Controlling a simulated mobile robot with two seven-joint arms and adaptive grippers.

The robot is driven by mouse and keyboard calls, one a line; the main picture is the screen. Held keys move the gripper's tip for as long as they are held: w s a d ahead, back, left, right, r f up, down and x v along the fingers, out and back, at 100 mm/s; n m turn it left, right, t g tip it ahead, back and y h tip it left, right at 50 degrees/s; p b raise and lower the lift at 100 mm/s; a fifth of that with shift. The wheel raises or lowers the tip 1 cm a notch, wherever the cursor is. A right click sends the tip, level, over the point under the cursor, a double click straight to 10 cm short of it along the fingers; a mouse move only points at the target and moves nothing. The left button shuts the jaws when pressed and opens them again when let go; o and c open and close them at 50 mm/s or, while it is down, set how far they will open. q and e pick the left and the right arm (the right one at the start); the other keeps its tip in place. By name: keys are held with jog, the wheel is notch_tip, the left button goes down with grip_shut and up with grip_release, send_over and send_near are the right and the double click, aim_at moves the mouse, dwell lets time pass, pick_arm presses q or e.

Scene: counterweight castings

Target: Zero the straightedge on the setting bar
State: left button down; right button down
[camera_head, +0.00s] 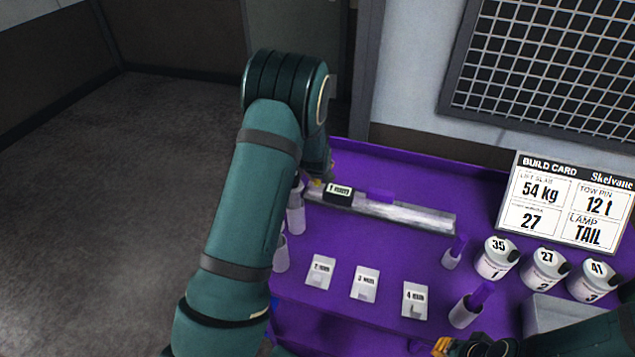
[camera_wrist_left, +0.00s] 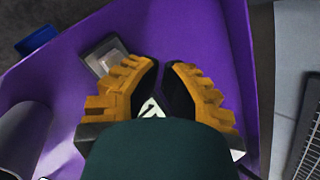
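A long pale grey bar (camera_head: 415,214) lies along the back of the purple bench. A black block with a white "mm" label (camera_head: 339,194) is at its left end, and a purple piece (camera_head: 381,196) is behind its middle. I cannot tell which part is straightedge and which is setting bar. My left gripper (camera_head: 317,183) is at the bar's left end, beside the labelled block. In the left wrist view its yellow fingers (camera_wrist_left: 163,75) have a narrow gap, with a small white patch (camera_wrist_left: 152,108) between them; grip is unclear. My right gripper (camera_head: 442,346) is partly visible at the bottom edge.
Three gauge tiles marked in mm (camera_head: 365,284) lie in front of the bar. White pots numbered 35 (camera_head: 495,260), 27 (camera_head: 543,270) and 41 (camera_head: 591,281) stand right, below a build card (camera_head: 566,200). Purple-topped pegs (camera_head: 453,253) stand in pale holders. A grey box (camera_head: 560,315) is front right.

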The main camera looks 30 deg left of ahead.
pick_arm(q)
jog(key=shift+f+b, duration=0.4)
jog(key=shift+f, duration=0.15)
dwell(0.7)
jog(key=shift+r, duration=0.1)
jog(key=shift+r+p, duration=0.6)
jog(key=shift+r, duration=0.25)
notch_tip(320, 180, up, 5)
jog(key=p, duration=0.3)
dwell(0.3)
jog(key=shift+f, duration=0.1)
dwell(0.8)
